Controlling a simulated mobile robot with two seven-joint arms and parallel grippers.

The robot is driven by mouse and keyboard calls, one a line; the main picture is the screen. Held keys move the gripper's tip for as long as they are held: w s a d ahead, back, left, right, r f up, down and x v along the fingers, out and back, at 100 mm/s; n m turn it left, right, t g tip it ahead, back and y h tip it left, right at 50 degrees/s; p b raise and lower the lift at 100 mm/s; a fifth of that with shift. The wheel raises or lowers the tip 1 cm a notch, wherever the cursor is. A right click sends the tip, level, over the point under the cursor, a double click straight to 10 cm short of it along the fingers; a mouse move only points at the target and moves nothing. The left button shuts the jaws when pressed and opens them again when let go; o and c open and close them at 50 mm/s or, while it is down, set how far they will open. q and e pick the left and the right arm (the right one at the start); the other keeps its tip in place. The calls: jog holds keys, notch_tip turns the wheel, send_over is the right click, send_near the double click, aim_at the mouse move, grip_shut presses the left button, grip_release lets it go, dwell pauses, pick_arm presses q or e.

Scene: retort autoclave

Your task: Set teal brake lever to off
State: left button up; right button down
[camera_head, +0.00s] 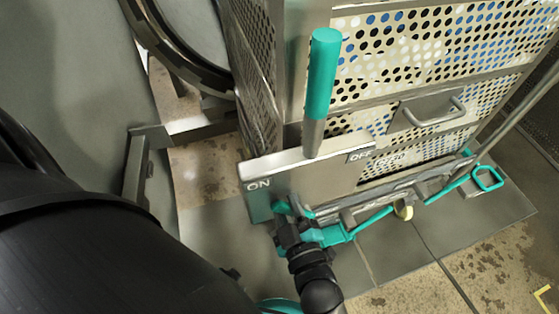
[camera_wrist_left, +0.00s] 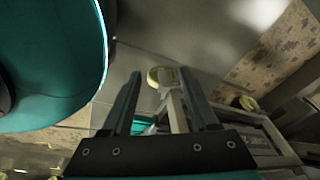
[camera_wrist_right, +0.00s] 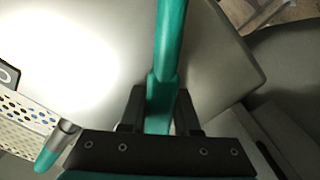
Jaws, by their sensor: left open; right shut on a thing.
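A tall lever with a teal grip (camera_head: 322,75) and metal shaft stands upright at a grey plate (camera_head: 330,175) in the head view. The plate is marked ON at left and OFF at right; the shaft meets it between the marks, nearer OFF. My right gripper (camera_wrist_right: 158,92) is shut on a teal bar (camera_wrist_right: 170,40) in the right wrist view. My left gripper (camera_wrist_left: 162,78) is open and empty, facing a pale caster wheel (camera_wrist_left: 160,77). In the head view a black wrist of mine is low by the ON end; its fingertips are unclear.
A perforated basket stack (camera_head: 430,60) with a metal handle (camera_head: 440,112) stands behind the plate. A teal rod (camera_head: 370,222) and a teal loop (camera_head: 487,178) run low along the trolley. A round metal rim (camera_head: 185,70) lies at upper left. Floor is open at lower right.

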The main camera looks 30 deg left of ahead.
pick_arm(q)
jog(key=shift+s+a+p, duration=0.4)
jog(key=shift+s+a, duration=0.35)
jog(key=shift+s, duration=0.35)
pick_arm(e)
jog(key=shift+w+d+r+m, duration=0.15)
jog(key=shift+w+d+m, duration=0.1)
jog(key=shift+m, duration=0.25)
jog(key=c, duration=0.6)
grip_release()
jog(key=shift+c, duration=0.2)
jog(key=s+d+n+p, duration=0.1)
jog(key=s+d, duration=1)
pick_arm(q)
jog(key=shift+r, duration=0.35)
pick_arm(e)
jog(key=w+d+f+m+g+h, duration=0.1)
jog(key=d+f+m+h, duration=0.2)
jog(key=d+f, duration=0.4)
jog(key=w+d+f+m+g+h, duration=0.1)
jog(key=d+f+m+h, duration=0.3)
jog(key=f, duration=1.1)
jog(key=w+d+h, duration=0.1)
jog(key=d+h, duration=0.1)
jog(key=d, duration=0.1)
jog(key=shift+w+d+f, duration=0.15)
jog(key=shift+w+f, duration=0.1)
